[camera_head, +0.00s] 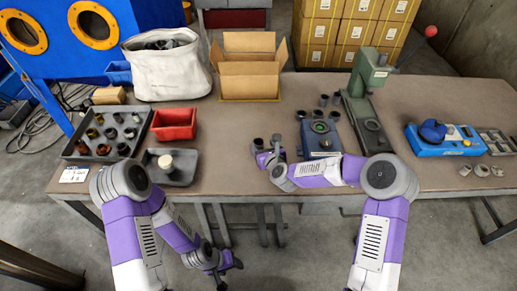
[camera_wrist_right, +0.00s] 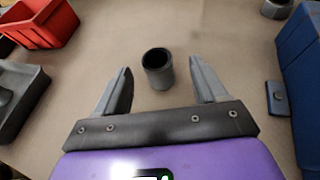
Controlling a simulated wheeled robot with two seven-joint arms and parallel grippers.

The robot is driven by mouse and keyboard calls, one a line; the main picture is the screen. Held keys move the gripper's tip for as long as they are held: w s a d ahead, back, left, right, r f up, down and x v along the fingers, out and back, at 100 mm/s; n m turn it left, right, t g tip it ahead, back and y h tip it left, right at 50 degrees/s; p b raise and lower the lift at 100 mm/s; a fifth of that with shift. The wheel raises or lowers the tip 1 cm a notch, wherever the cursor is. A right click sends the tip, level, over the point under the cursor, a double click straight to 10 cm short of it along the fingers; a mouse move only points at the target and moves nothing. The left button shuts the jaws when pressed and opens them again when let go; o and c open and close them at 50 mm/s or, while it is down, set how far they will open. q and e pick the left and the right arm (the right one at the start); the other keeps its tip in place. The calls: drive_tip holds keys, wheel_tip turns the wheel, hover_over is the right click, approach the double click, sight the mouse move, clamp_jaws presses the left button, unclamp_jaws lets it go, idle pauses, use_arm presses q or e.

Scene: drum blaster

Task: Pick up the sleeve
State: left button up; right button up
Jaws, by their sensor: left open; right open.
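The sleeve (camera_wrist_right: 158,75) is a small dark grey hollow cylinder standing upright on the table, its open end up. In the right wrist view it appears between the two fingertips of my right gripper (camera_wrist_right: 161,72), with clear space on both sides. My right gripper is open and empty; in the head view it (camera_head: 268,157) is low over the table, left of the blue fixture. Its height over the sleeve is hard to tell. My left gripper (camera_head: 226,268) is open, hanging in front of the table edge, far from the sleeve.
The blue fixture (camera_head: 318,144) stands right of my right gripper. A red bin (camera_head: 174,124) and a grey tray (camera_head: 182,175) lie to the left. A cardboard box (camera_head: 248,83) stands behind. A green press (camera_head: 368,72) is farther right. The table between tray and fixture is mostly clear.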

sight(257, 141)
drive_tip(key=shift+x, duration=1.1)
drive_tip(key=x, duration=0.2)
drive_tip(key=b+x, duration=0.1)
drive_tip(key=x, duration=0.1)
drive_tip(key=shift+w+a+f, duration=0.1)
drive_tip(key=shift+a+f, duration=0.15)
drive_tip(key=shift+f, duration=0.25)
drive_tip(key=shift+w+a+f+b, duration=0.1)
drive_tip(key=shift+w+b, duration=0.2)
drive_tip(key=shift+w, duration=0.05)
drive_tip(key=c, duration=1.2)
